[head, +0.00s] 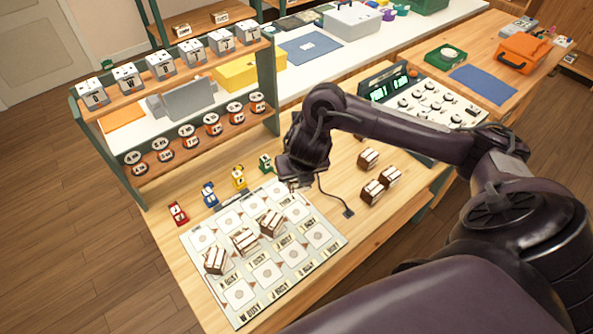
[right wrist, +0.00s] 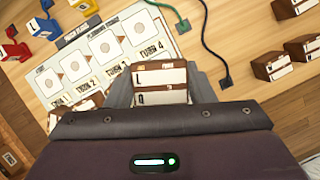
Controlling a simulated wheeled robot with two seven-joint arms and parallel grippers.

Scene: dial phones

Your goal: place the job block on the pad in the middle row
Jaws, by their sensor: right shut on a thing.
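My right gripper (head: 297,180) is above the table near the far right corner of the pad board (head: 191,238). In the right wrist view its jaws (right wrist: 162,92) are shut on a brown and white job block (right wrist: 160,76) with letters on its white faces. In the head view the gripper hides this block. Three similar blocks (head: 214,260) stand along the board's middle row. The pad at that row's right end (head: 296,212) shows no block. The near row of pads marked BUSY (head: 239,294) is bare. My left gripper is not in view.
A cable ends in a black plug (head: 348,213). A shelf rack (head: 190,140) stands behind.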

